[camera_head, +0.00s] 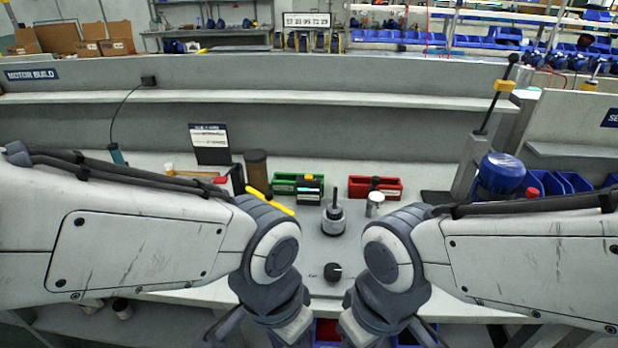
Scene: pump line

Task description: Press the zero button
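I cannot make out a button marked zero. A small dark device with a yellow top (308,188) stands at the front of the green bin, its details too small to read. A black round knob (332,272) sits on the bench between my two wrists, with a small label to its left. A grey cylindrical fixture with an upright dark rod (333,216) stands behind the knob. My arms come in from both sides and bend down at the wrists. Both grippers are out of view below the bottom edge.
A green bin (284,183) and a red bin (398,187) stand at the bench's back. A silver cylinder (375,204) is by the red bin. The bench around the knob is clear.

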